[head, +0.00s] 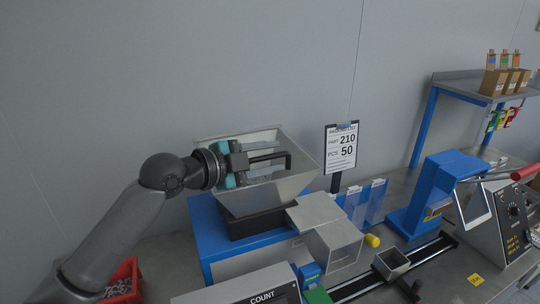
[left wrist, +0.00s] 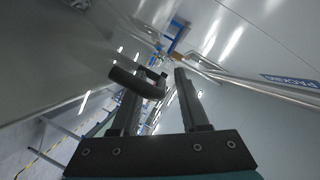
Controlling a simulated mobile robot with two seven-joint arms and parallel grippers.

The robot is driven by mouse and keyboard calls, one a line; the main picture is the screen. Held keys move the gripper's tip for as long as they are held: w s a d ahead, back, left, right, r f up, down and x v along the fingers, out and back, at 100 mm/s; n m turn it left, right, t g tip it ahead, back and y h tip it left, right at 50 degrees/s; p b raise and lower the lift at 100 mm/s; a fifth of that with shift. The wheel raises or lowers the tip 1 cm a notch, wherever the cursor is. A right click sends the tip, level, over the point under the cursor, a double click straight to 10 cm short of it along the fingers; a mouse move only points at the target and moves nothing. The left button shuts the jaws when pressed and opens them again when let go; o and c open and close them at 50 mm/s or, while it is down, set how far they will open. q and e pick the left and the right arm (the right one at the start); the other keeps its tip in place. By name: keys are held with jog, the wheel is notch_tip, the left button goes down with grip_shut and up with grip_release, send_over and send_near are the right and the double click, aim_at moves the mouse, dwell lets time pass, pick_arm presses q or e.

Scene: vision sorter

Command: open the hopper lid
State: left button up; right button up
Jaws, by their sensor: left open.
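The grey metal hopper (head: 270,194) stands on a blue machine at the middle of the head view. A black bar handle (head: 289,160) shows at its top. My left gripper (head: 268,159) is at the hopper's top, with its fingers open on either side of the handle. In the left wrist view, my left gripper (left wrist: 160,85) is apart at the tips, and a dark bar (left wrist: 135,82) crosses by the left finger. Whether the fingers touch the handle is unclear. My arm and fingers cover part of the hopper's top, so how the lid lies is hard to tell.
A sign (head: 341,148) reading 210 and 50 stands right of the hopper. A grey chute (head: 335,240) sits in front of it. A red bin (head: 123,283) is at lower left. A blue press-like stand (head: 428,195) and a shelf with boxes (head: 503,82) are at right.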

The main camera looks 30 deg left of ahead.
pick_arm(q)
grip_shut()
dwell(0.4)
dwell(1.1)
